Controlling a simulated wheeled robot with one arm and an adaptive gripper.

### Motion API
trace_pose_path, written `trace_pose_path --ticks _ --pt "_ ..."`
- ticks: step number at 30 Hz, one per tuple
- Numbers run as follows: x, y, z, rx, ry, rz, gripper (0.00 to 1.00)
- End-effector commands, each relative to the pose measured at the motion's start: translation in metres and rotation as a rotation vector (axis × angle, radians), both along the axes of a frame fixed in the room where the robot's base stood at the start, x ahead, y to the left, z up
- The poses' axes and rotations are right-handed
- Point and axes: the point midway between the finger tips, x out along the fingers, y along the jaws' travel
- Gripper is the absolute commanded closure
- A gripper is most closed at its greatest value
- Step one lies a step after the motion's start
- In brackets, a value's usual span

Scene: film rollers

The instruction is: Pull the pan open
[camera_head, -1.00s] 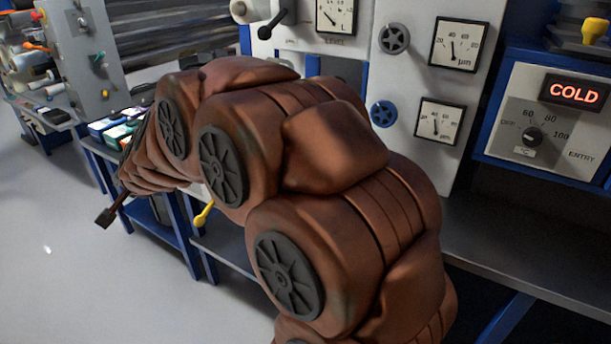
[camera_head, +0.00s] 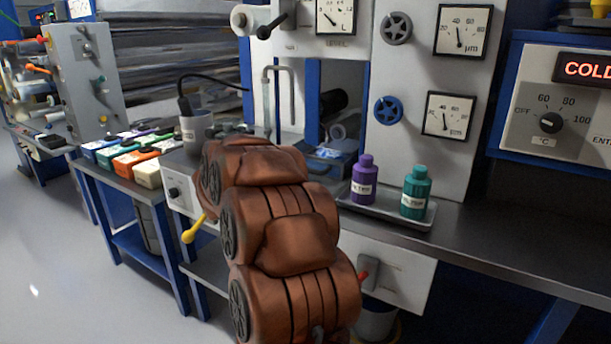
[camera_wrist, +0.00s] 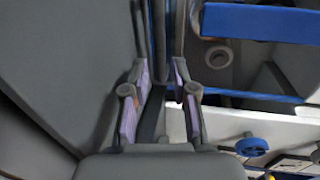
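I cannot tell for certain which part is the pan. A blue tray-like part (camera_head: 328,154) sits low in the machine opening, partly behind my arm. Below the bench, a white front (camera_head: 178,190) with a yellow lever (camera_head: 192,229) shows left of my arm, and a white panel with a red-tipped handle (camera_head: 364,280) shows to its right. My gripper is hidden behind my arm in the head view. In the wrist view my gripper (camera_wrist: 161,78) has its two purple-padded fingers apart, with a gap between them and nothing clearly held.
Purple (camera_head: 364,180) and teal (camera_head: 415,193) bottles stand on a grey tray (camera_head: 385,217) right of my arm. A grey mug (camera_head: 195,130) with a cable stands left. Colored boxes (camera_head: 130,158) cover the left table. The floor at left is clear.

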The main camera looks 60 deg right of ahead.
Motion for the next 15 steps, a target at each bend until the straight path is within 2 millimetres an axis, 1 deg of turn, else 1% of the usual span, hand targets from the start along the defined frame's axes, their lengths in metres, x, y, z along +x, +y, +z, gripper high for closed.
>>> trace_pose_path --ticks 9,15 --pt "0.002 -0.041 -0.011 0.001 0.005 0.002 0.73" --pt "0.003 -0.061 -0.013 -0.001 0.004 0.003 0.73"
